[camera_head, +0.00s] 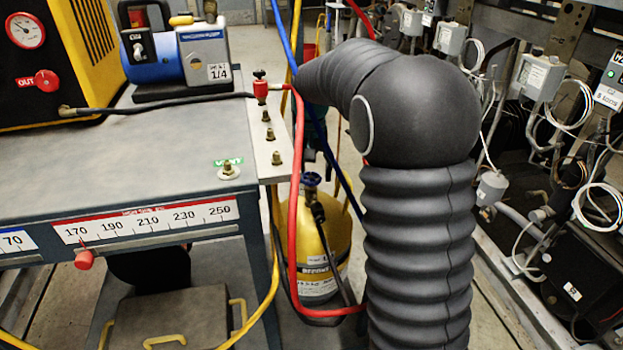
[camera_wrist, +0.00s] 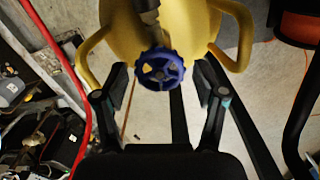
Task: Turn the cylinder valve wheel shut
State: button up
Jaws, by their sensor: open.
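The cylinder valve wheel (camera_wrist: 160,74) is a blue handwheel with spokes, on top of a yellow cylinder (camera_wrist: 185,25). In the wrist view it lies between and slightly beyond the fingertips of my gripper (camera_wrist: 166,88), which is open. A finger is on each side of the wheel, with a gap on both sides; I see no contact. In the head view the blue wheel (camera_head: 311,178) tops the yellow cylinder (camera_head: 330,245), which stands on the floor beside the bench.
A grey bench (camera_head: 120,165) with a blue vacuum pump (camera_head: 180,55) stands left. A red hose (camera_head: 294,215) and a yellow hose (camera_head: 274,250) hang close to the cylinder. Yellow handles (camera_wrist: 238,35) flank the wheel. The compressor rack (camera_head: 560,180) is at right.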

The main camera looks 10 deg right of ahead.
jog(key=n+b, duration=0.1)
jog(key=n, duration=0.4)
jog(key=shift+n+b, duration=0.3)
jog(key=shift+b, duration=0.1)
jog(key=n, duration=0.1)
jog(key=n+p, duration=0.1)
jog(key=n, duration=0.1)
jog(key=shift+r, duration=0.35)
jog(key=n+p, duration=0.2)
jog(key=n, duration=0.3)
jog(key=shift+n, duration=0.4)
jog(key=n+p, duration=0.1)
jog(key=n, duration=0.5)
jog(key=shift+f, duration=0.15)
jog(key=c, duration=0.9)
